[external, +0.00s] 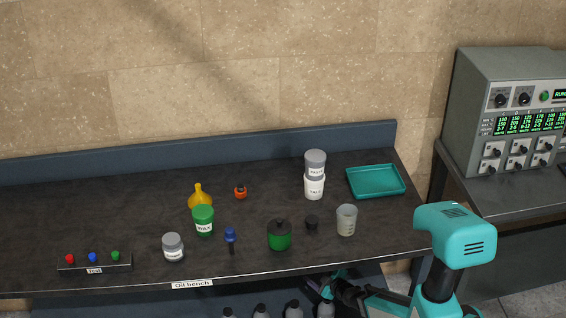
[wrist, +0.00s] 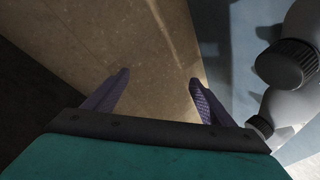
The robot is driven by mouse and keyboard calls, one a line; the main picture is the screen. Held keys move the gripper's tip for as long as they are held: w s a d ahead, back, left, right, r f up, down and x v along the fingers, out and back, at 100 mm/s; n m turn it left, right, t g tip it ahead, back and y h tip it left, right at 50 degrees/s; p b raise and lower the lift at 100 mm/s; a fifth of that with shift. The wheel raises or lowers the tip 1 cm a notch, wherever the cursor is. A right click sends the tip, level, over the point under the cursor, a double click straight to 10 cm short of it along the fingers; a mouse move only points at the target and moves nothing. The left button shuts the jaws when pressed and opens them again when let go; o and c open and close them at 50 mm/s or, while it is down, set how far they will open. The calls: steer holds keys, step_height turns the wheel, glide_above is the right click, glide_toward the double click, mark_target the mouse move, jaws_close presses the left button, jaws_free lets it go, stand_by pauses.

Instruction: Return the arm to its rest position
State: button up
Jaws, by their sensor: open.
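My arm (external: 453,236), teal and black, stands at the lower right in the external view, in front of the bench. It is folded low, with my gripper (external: 322,290) reaching left below the bench's front edge. In the wrist view my gripper (wrist: 158,80) has its two purple fingers apart. Nothing is between them; a tan surface shows beyond. Grey bottles (wrist: 290,75) are close to the right of the right finger. The lower part of my arm is cut off by the frame edge.
The dark bench (external: 130,215) holds a green jar (external: 203,220), a dark green pot (external: 279,236), a beaker (external: 347,220), stacked white tubs (external: 314,186) and a teal tray (external: 375,181). Several grey bottles (external: 293,309) stand below the bench, near my gripper. A control cabinet (external: 510,110) stands right.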

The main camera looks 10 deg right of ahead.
steer(key=s+d+f+m+g+h+p, duration=0.1)
steer(key=d+f+m+g+h+p, duration=0.3)
steer(key=d, duration=0.6)
steer(key=s+d+f+m+g, duration=0.35)
steer(key=s+d+f, duration=0.25)
steer(key=s+f, duration=0.3)
steer(key=s+d+r+m+g+p, duration=0.1)
steer(key=s+g, duration=0.3)
steer(key=s, duration=0.5)
steer(key=s+d+r+m+g+p, duration=0.1)
steer(key=s+d+m+g+p, duration=0.1)
steer(key=s, duration=0.8)
steer(key=s+d+r+m+g+h+p, duration=0.1)
steer(key=s+d+g, duration=0.4)
steer(key=s, duration=0.5)
steer(key=shift+m+g+p, duration=0.45)
steer(key=shift+m+p, duration=0.25)
steer(key=shift+m, duration=0.45)
